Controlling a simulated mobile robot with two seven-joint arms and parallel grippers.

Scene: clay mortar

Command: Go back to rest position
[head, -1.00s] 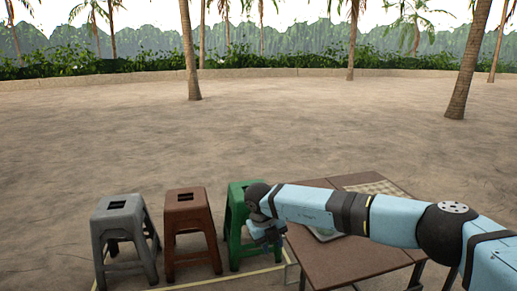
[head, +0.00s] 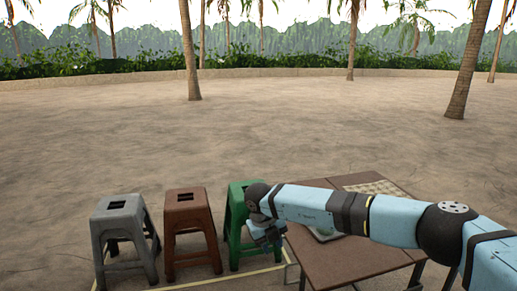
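My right arm reaches in from the right edge, across and above the brown table (head: 345,262). Its gripper (head: 268,243) points down in front of the green stool (head: 236,228), near the table's left edge. The gripper is small and partly merged with the wrist, so I cannot tell whether its fingers are open or shut. I see nothing clearly held in it. My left gripper is out of view.
A grey stool (head: 123,238) and a brown stool (head: 190,232) stand left of the green one. A checkered board (head: 378,187) and a pale tray (head: 325,235), partly hidden by my arm, lie on the table. Palm trees stand on open sandy ground beyond.

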